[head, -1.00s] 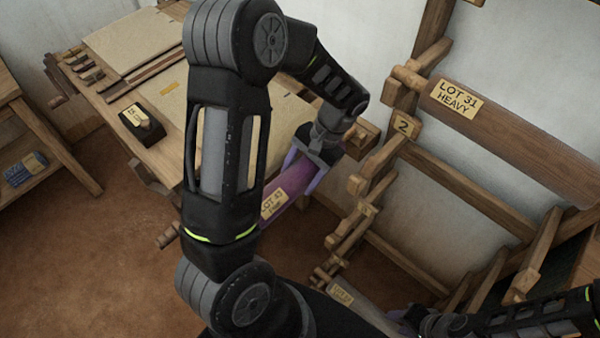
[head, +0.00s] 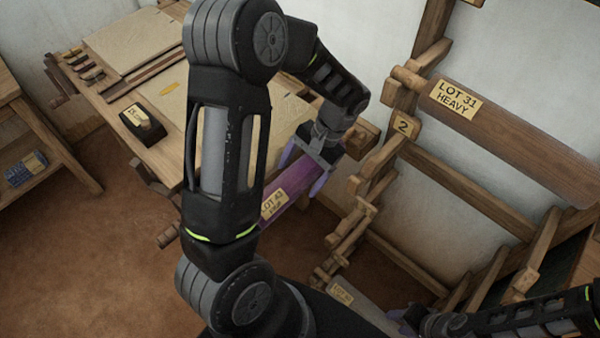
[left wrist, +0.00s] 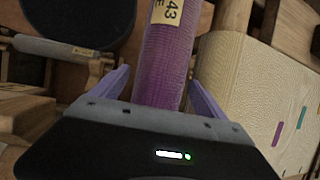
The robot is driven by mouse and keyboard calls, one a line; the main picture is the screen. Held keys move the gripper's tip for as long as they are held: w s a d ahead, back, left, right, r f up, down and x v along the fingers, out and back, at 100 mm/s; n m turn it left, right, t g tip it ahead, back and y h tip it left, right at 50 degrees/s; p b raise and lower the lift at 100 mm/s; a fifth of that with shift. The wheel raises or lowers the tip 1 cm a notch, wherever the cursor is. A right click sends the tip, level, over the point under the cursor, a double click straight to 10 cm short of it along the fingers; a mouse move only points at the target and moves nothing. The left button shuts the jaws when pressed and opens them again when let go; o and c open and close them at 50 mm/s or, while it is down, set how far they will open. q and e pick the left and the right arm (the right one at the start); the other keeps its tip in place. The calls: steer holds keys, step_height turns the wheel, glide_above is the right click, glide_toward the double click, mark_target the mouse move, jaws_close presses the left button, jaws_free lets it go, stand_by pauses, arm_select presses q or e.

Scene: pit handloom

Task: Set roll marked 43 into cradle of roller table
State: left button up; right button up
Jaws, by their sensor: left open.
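The purple roll marked LOT 43 (head: 288,187) lies along the near side of the cloth-topped wooden table (head: 160,160), partly hidden behind my left arm. My left gripper (head: 303,172) is above its far end, open, with one finger on each side. In the left wrist view the roll (left wrist: 163,75) runs between the two spread fingers (left wrist: 160,90), with gaps visible beside it. Its cradle contact is hidden, so I cannot tell how it is seated. My right gripper (head: 408,318) is low at the bottom right; its fingers are unclear.
A wooden rack at right holds a brown roll marked LOT 31 HEAVY (head: 510,135) and has a number 2 tag (head: 403,126). A pale labelled roll (head: 365,312) lies low near my right gripper. A dark block (head: 141,123) sits on the table. The brown floor is clear at left.

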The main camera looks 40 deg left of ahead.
arm_select(q)
steer(key=p+v, duration=0.7)
steer(key=v, duration=0.4)
steer(key=shift+s, duration=0.15)
steer(key=shift+w+d+r, duration=0.15)
steer(key=shift+w+r, duration=0.05)
steer(key=shift+r, duration=0.1)
steer(key=shift+s+f, duration=0.1)
